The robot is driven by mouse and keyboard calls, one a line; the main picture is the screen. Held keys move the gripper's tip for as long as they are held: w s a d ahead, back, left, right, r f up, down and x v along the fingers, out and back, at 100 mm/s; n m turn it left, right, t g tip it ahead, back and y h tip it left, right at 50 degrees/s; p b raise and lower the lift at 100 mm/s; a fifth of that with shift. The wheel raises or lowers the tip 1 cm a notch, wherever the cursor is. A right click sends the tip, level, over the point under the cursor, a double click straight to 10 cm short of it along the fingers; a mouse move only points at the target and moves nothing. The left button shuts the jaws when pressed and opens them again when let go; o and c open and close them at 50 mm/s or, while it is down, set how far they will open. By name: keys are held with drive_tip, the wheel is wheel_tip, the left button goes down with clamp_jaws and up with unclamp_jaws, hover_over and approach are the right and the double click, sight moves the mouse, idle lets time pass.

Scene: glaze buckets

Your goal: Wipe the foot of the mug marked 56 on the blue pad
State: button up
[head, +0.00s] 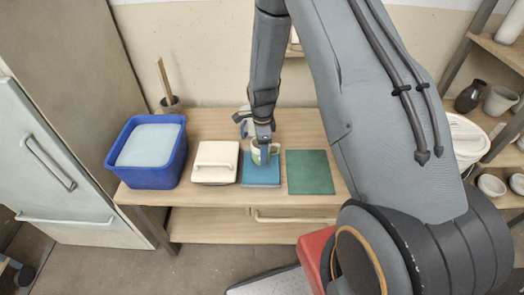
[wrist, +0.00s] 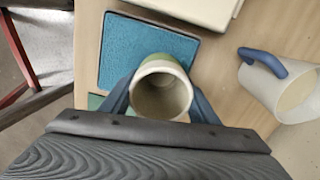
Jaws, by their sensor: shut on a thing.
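My gripper (head: 264,147) is shut on a cream and green mug (head: 257,157), with one finger on each side of it. In the wrist view the mug (wrist: 163,88) shows its open mouth toward the camera and its hollow inside. No number on it can be read. The blue pad (head: 262,176) lies on the table directly under the mug in the head view. In the wrist view the blue pad (wrist: 125,50) shows behind and left of the mug. The mug's foot is hidden, so I cannot tell whether it touches the pad.
A green pad (head: 309,172) lies right of the blue one. A cream lidded box (head: 215,162) and a blue bucket (head: 147,150) stand to the left. Shelves with pots are at the right.

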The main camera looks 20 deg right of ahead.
drive_tip(key=shift+s+a+r+p, duration=0.1)
drive_tip(key=shift+s+a+p, duration=0.3)
drive_tip(key=shift+s, duration=0.6)
drive_tip(key=shift+s+a+f+p, duration=0.1)
drive_tip(key=shift+s+a+p, duration=0.3)
drive_tip(key=shift+s, duration=0.65)
drive_tip(key=shift+s+a+r+p, duration=0.1)
drive_tip(key=shift+s+a+p, duration=0.1)
drive_tip(key=shift+s+p, duration=0.6)
